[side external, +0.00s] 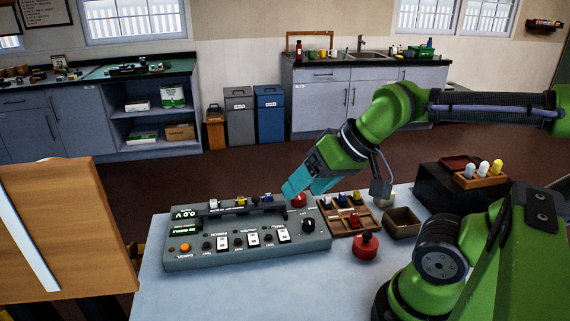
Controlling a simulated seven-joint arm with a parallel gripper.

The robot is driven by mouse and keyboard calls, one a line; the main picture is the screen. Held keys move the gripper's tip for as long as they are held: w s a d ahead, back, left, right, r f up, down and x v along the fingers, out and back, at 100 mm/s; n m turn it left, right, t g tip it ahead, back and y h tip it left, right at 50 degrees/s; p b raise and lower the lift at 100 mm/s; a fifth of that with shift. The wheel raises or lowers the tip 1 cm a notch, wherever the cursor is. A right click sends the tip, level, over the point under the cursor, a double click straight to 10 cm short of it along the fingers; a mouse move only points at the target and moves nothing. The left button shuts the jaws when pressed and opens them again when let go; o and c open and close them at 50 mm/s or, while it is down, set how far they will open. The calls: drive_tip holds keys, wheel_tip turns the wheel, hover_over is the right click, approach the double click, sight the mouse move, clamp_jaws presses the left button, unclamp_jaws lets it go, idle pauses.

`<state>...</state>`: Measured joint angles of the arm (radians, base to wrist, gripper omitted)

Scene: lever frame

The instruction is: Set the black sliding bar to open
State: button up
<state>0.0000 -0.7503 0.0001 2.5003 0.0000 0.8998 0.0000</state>
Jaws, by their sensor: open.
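A grey control panel (190,262) lies on the light table, with displays, switches, knobs and small coloured parts on it. A long black bar (243,212) runs along the panel's upper middle; it looks like the black sliding bar. Its markings are too small to read, so I cannot tell its setting. My gripper (288,192), with teal fingers, is tilted down to the left above the panel's right back part, near the bar's right end. The gap between the fingers is hard to see, and I see nothing held. I cannot tell whether the fingertips touch the bar.
A red round button (299,199) sits right beside my fingertips. A black knob (308,225) is at the panel's right. A wooden sorting tray (345,229), a red knobbed object (365,246) and an open brown box (402,224) stand farther right. The table's front left is clear.

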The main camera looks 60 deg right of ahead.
drive_tip(key=shift+f, duration=0.2)
drive_tip(key=c, duration=0.4)
drive_tip(key=w+d+m+g, duration=0.3)
drive_tip(key=w+d, duration=0.1)
drive_tip(key=w, duration=0.6)
drive_tip(key=shift+w+h, duration=0.3)
drive_tip(key=shift+w, duration=0.1)
drive_tip(key=m+g+h, duration=0.1)
drive_tip(key=m+g, duration=0.3)
drive_tip(key=m, duration=0.7)
hover_over(256, 197)
wheel_tip(256, 197, down, 16)
clamp_jaws()
